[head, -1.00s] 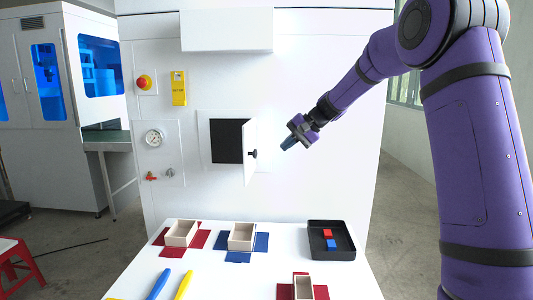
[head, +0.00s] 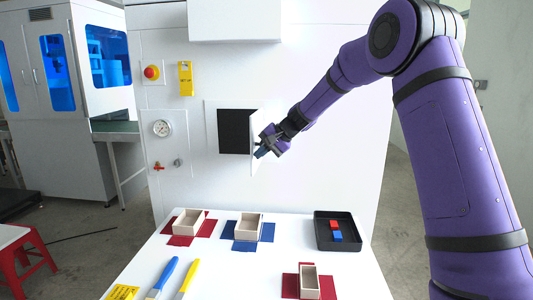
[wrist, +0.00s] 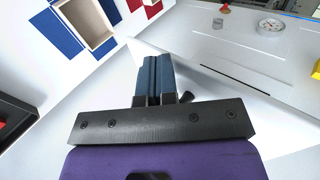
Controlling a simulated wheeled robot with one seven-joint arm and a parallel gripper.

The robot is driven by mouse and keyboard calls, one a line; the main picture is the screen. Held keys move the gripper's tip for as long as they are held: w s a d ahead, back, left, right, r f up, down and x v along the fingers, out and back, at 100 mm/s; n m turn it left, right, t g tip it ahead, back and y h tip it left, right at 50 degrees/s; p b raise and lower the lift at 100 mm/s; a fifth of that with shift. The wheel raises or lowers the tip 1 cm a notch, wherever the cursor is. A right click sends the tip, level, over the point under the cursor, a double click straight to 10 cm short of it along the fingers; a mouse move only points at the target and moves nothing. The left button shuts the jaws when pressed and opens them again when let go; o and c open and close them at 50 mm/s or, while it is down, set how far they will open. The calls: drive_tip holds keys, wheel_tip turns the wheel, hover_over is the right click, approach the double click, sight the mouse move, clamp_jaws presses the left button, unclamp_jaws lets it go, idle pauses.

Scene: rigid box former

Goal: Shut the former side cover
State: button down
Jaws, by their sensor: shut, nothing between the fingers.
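The side cover (head: 253,125) is a white hinged panel, standing open at the right edge of the dark square opening (head: 236,131) in the former's front. In the wrist view a white panel (wrist: 215,88), apparently the cover, runs to the right of the fingers, with a small black knob (wrist: 186,97) beside them. My gripper (head: 262,153) is at the right, outer side of the cover and overlaps it in the head view. Its blue-grey fingers (wrist: 153,75) are together and empty. I cannot tell whether they touch the cover.
Below is a white table (head: 283,262) with open boxes (head: 249,226) on red and blue blanks. A black tray (head: 337,244) holds red and blue blocks. A gauge (head: 162,128) and red button (head: 151,72) are left of the opening. A white housing (head: 235,20) juts out above.

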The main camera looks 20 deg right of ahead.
drive_tip(key=shift+a, duration=0.2)
drive_tip(key=w+a+m+t+h, duration=0.45)
drive_tip(key=w+a+m, duration=0.4)
drive_tip(key=a, duration=0.25)
drive_tip(key=shift+w+a+m+h, duration=0.2)
drive_tip(key=shift+w+m+h, duration=0.95)
drive_tip(key=shift+w, duration=1.4)
drive_tip(key=shift+w+a+m+h, duration=0.2)
drive_tip(key=shift+w+m+h, duration=0.95)
drive_tip(key=shift+w, duration=1.35)
drive_tip(key=shift+w+a+m+h, duration=0.2)
drive_tip(key=shift+w+m+h, duration=0.95)
drive_tip(key=shift+w, duration=1.4)
drive_tip(key=shift+w+r, duration=0.1)
drive_tip(key=shift+d, duration=0.1)
drive_tip(key=shift+w+d+r+t, duration=0.1)
drive_tip(key=shift+r+t, duration=0.05)
drive_tip(key=shift+t, duration=0.1)
